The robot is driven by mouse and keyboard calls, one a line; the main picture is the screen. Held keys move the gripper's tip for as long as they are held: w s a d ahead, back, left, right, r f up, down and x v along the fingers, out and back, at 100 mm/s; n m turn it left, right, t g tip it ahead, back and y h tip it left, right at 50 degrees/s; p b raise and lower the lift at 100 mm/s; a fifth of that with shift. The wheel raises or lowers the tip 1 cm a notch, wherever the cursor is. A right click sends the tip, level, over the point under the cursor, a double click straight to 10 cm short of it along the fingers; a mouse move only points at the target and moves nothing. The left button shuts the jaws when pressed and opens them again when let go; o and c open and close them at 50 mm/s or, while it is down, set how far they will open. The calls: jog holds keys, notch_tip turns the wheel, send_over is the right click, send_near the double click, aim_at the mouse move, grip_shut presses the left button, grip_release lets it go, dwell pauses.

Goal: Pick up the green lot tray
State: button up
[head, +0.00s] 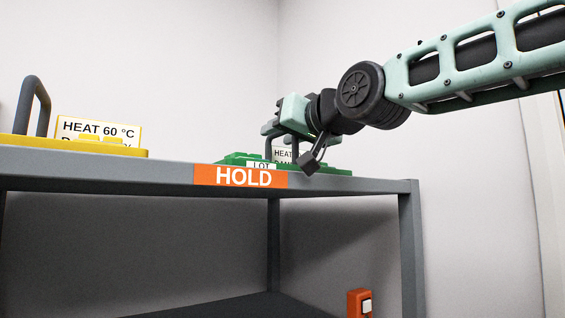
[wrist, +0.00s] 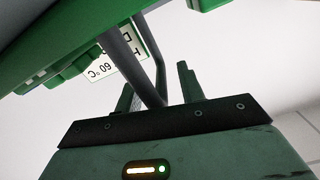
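The green lot tray (head: 240,159) sits on the grey shelf top behind the orange HOLD label, with a white LOT label on its front. My gripper (head: 290,148) is at the tray's upright grey handle and partly hides it. In the wrist view the tray's green body (wrist: 60,30) fills the upper left, and its grey handle (wrist: 150,75) reaches down between the two fingers of my gripper (wrist: 157,88). The fingers stand apart, with visible gaps to the handle. A HEAT 60 °C card shows behind the handle.
The grey shelf unit (head: 410,230) has an orange HOLD label (head: 240,177) on its front edge. A yellow tray (head: 75,147) with a handle and a HEAT 60 °C card stands at the left. An orange box with a pale button (head: 360,303) is low by the right leg.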

grip_shut()
jog(key=shift+r, duration=0.1)
notch_tip(320, 180, up, 10)
jog(key=shift+f, duration=0.1)
dwell(0.5)
